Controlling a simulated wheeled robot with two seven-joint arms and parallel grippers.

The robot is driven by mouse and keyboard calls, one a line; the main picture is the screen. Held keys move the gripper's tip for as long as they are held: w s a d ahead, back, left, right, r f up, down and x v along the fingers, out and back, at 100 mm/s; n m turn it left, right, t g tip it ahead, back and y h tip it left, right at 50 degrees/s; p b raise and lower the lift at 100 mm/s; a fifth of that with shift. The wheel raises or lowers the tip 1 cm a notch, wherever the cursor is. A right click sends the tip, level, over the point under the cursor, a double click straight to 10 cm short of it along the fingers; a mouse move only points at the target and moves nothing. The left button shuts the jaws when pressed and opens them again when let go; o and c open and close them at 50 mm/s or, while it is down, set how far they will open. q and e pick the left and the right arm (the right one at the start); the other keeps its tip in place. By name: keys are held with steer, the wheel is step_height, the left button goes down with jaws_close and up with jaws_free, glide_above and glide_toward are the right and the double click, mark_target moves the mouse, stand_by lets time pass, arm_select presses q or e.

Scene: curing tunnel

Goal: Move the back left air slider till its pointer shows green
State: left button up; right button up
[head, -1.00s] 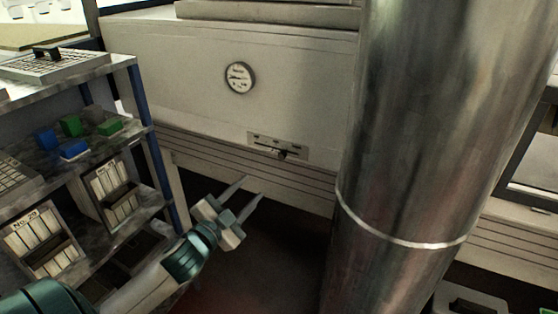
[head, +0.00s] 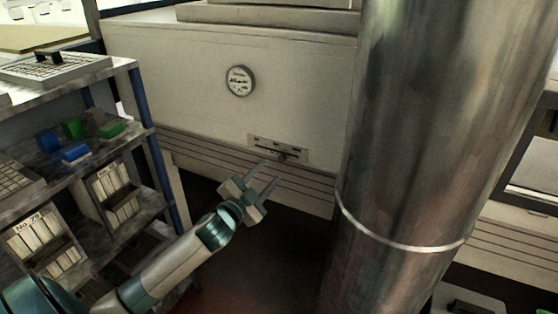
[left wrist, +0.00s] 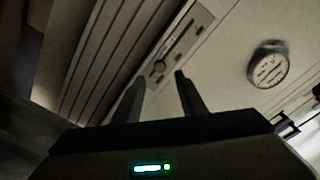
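The air slider (head: 278,149) is a narrow pale plate with a slot and a dark knob (head: 284,156), set low on the white tunnel wall. The knob sits right of the slot's middle in the head view. The slider also shows in the left wrist view (left wrist: 176,46), beyond the fingers. A round dial (head: 240,81) is above it and to the left; its pointer and colours are too small to read. My left gripper (head: 272,182) is open and empty, just below the slider and apart from it. My right gripper is out of view.
A thick shiny metal pipe (head: 420,150) stands upright close to the right of the slider. A rack (head: 145,125) on the left holds blue and green blocks and several card boxes. Louvred slats (head: 200,160) run below the wall panel. The floor between rack and pipe is clear.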

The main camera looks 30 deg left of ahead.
mark_target(281, 159)
arm_select(q)
steer(key=w, duration=0.7)
steer(key=shift+w+a+p, duration=0.25)
steer(key=shift+w+p, duration=0.15)
